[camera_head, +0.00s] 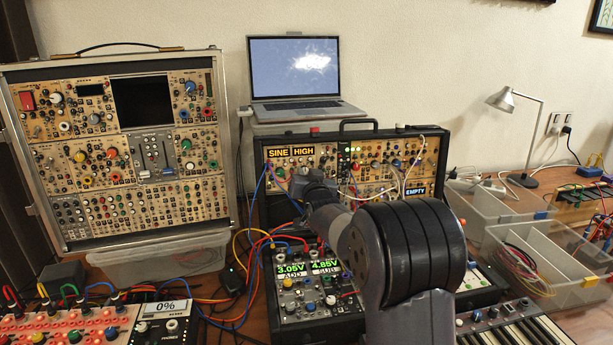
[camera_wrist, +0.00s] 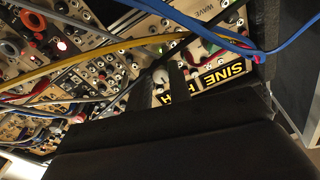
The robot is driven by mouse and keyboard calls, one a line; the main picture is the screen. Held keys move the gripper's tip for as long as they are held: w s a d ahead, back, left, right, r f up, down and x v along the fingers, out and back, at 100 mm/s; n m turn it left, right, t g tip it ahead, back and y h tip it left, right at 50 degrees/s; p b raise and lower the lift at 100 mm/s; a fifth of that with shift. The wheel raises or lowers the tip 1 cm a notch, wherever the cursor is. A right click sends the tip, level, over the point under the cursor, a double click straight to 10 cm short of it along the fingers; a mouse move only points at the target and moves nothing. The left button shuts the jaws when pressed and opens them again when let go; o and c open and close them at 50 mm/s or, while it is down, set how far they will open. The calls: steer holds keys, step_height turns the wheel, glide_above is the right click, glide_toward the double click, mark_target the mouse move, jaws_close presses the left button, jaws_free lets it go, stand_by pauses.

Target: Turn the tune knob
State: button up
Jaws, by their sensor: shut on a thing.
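The synth case with the yellow "SINE" and "HIGH" displays (camera_head: 291,152) stands at the back middle of the table. My gripper (camera_head: 308,184) reaches its panel just below these displays and hides what it holds in the head view. In the wrist view my gripper's two dark fingers (camera_wrist: 160,88) stand on either side of a pale round knob (camera_wrist: 160,75), close by the upside-down "SINE" display (camera_wrist: 222,72). The fingers are shut on this knob. I cannot read a label on it, and its pointer is too small to tell.
Blue, yellow and red patch cables (camera_wrist: 90,65) cross close to my fingers. A laptop (camera_head: 296,68) stands behind the case. A module with green readouts (camera_head: 307,267) sits in front, a keyboard (camera_head: 515,330) and clear bins (camera_head: 550,255) at right, a large modular case (camera_head: 118,150) at left.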

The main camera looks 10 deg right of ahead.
jaws_close()
steer(key=shift+n+b, duration=0.3)
steer(key=shift+f+n+b, duration=0.1)
steer(key=shift+n+b, duration=0.55)
steer(key=shift+n, duration=0.25)
steer(key=shift+d+n+y+b, duration=0.1)
steer(key=shift+n+y+b, duration=0.25)
steer(key=shift+n, duration=1.55)
steer(key=o, duration=0.6)
jaws_free()
steer(key=shift+o, duration=0.2)
